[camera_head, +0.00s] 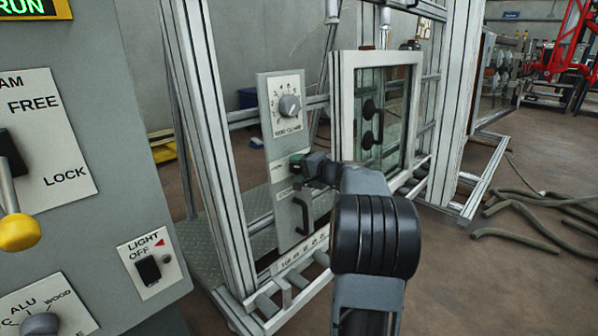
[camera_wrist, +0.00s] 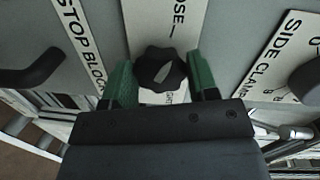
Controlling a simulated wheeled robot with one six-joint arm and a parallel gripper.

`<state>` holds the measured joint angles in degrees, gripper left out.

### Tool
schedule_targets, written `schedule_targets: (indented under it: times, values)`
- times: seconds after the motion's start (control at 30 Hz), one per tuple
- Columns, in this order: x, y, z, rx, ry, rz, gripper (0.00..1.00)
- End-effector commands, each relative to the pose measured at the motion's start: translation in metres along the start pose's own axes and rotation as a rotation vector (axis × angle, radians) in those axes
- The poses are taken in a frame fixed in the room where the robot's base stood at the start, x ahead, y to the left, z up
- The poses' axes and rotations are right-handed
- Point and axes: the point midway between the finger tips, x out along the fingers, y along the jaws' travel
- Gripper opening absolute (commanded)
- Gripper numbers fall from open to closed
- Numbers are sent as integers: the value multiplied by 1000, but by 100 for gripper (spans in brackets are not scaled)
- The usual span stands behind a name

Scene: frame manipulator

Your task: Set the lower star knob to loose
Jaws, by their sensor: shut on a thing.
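A black star knob (camera_wrist: 158,66) sits on the grey panel in the wrist view. A pale wedge-shaped mark shows on its face. A white plate behind it carries lettering that ends in "OSE" above the knob and partly hidden letters "IGHT" below. My gripper (camera_wrist: 161,72) has its green fingers on both sides of the knob and is shut on it. In the head view my gripper (camera_head: 299,164) is at the middle of the narrow grey panel (camera_head: 268,120), and it hides the knob there. I cannot tell the knob's exact setting.
A side clamp dial (camera_head: 289,106) is above my gripper and a black handle (camera_head: 301,214) below it. In the wrist view a "STOP BLOCK" plate (camera_wrist: 82,45) is at left and a "SIDE CLAMP" plate (camera_wrist: 283,58) at right. A framed window (camera_head: 417,105) stands to the right.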

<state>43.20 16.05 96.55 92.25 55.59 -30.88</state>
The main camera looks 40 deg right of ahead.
Motion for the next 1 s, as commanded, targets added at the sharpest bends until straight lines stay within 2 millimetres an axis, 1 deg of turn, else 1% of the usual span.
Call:
schedule_targets:
  times: [0.03,0.2,0.4,0.97,1.0]
  values:
    - [0,2,0,-26,1,7,30]
    - [0,2,0,-108,6,13,30]
    - [0,3,0,-165,10,17,30]
    - [-1,3,0,-188,13,20,30]
    - [-1,3,0,-188,13,20,57]
